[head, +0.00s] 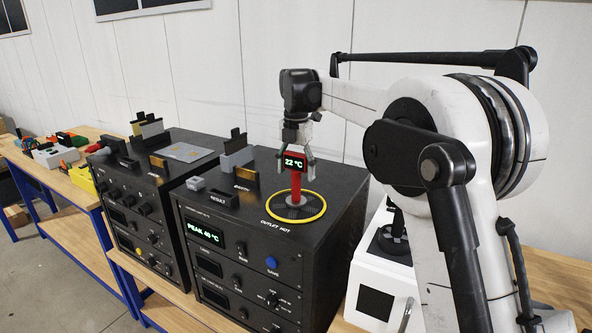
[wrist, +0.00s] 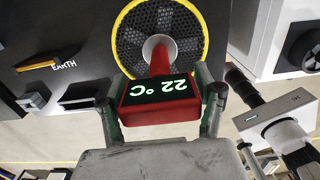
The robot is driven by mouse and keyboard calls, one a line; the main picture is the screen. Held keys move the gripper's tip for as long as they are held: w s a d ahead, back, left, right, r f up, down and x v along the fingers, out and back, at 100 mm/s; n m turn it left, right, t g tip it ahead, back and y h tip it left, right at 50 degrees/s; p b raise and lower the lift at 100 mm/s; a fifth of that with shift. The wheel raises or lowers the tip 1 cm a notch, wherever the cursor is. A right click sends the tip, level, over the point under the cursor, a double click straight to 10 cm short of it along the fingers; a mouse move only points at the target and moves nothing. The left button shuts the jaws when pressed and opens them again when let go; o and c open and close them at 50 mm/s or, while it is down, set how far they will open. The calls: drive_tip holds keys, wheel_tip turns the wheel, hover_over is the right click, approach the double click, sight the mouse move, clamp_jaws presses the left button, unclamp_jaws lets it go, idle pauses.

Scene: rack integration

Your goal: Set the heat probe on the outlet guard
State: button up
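The heat probe (head: 296,184) is red with a display reading 22 °C, and it stands upright. Its grey foot is over the dark mesh of the outlet guard, inside the yellow ring (head: 324,212) on top of the right black unit. In the wrist view the probe's red head (wrist: 158,112) is between my fingers, with its stem and round foot beyond, over the guard (wrist: 137,50). My gripper (head: 297,168) is above the guard with its fingers closed against both sides of the head. Whether the foot fully touches the mesh is hard to tell.
The right unit (head: 215,275) has a green PEAK display, knobs and a blue SAVE button. Another black unit (head: 135,215) is further left. A white device (head: 378,280) stands at right.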

drive_tip(key=shift+o, duration=1.4)
wheel_tip(320, 180, up, 12)
drive_tip(key=shift+r, duration=0.1)
